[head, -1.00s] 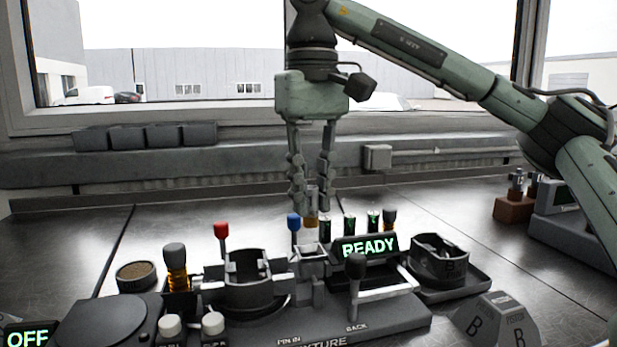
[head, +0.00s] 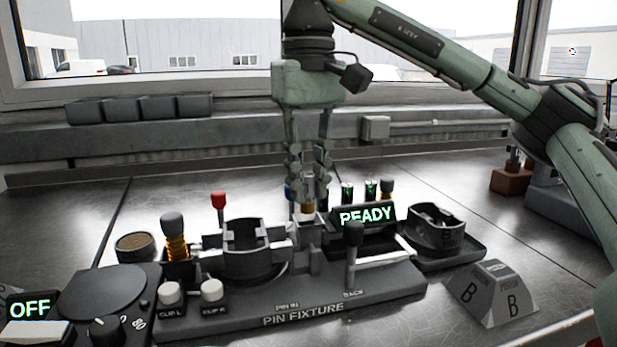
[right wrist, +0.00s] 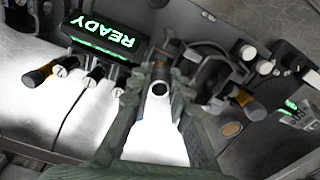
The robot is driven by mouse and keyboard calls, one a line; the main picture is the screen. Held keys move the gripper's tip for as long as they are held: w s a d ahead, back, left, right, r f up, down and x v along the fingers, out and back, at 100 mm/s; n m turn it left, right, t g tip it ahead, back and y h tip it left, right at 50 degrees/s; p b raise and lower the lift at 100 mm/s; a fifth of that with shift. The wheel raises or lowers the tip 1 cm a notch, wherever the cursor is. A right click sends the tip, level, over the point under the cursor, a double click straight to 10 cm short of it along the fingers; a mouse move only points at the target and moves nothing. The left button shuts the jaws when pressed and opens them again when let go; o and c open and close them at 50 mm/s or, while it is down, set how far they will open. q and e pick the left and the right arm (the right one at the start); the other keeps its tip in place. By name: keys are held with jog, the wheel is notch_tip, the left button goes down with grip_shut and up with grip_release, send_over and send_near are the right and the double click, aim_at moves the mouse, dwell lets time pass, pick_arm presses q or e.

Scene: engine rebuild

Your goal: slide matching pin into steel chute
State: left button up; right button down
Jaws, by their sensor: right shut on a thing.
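In the right wrist view the pin (right wrist: 160,88) is a steel ring with a dark bore, between the fingers (right wrist: 158,105). The steel chute (head: 309,234) stands upright on the fixture, right of the round piston holder (head: 246,262). The pin looks just above or at the chute's top; I cannot tell whether it has entered. My left gripper is out of view.
The READY display (head: 367,215) stands close right of the chute, with pins upright behind it. A red-knobbed lever (head: 219,201), a black-knobbed lever (head: 353,234) and a blue knob close to the fingers surround the spot. A dark tray (head: 470,258) holds another part at right.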

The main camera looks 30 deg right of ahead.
jog(key=shift+f, duration=0.1)
dwell(0.3)
jog(key=shift+f, duration=0.2)
dwell(0.6)
dwell(0.5)
jog(key=shift+f+b, duration=0.6)
jog(key=shift+f, duration=0.4)
dwell(0.6)
jog(key=c, duration=1.3)
grip_release()
jog(key=shift+c, duration=0.2)
jog(key=shift+o, duration=0.2)
